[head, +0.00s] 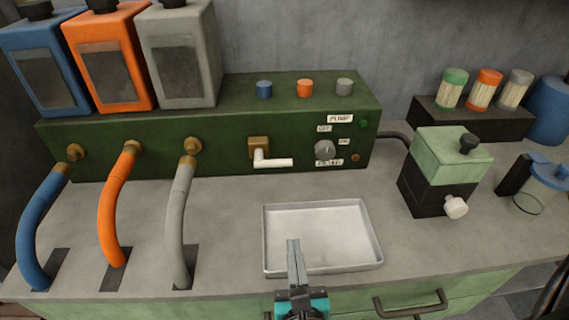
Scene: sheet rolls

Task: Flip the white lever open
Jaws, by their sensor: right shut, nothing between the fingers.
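The white lever (273,162) sits on a brass valve block (258,145) on the front of the green pump unit (225,140). Its handle points to the right, about level. My right gripper (293,243) is shut and empty, over the front part of the metal tray (374,236). It is in front of the lever and apart from it, lower in the picture. My left gripper is not in view.
Blue (40,226), orange (114,218) and grey (176,218) hoses curve down to the counter on the left. A green and black box with a white knob (455,207) stands on the right. Bare counter lies between lever and tray.

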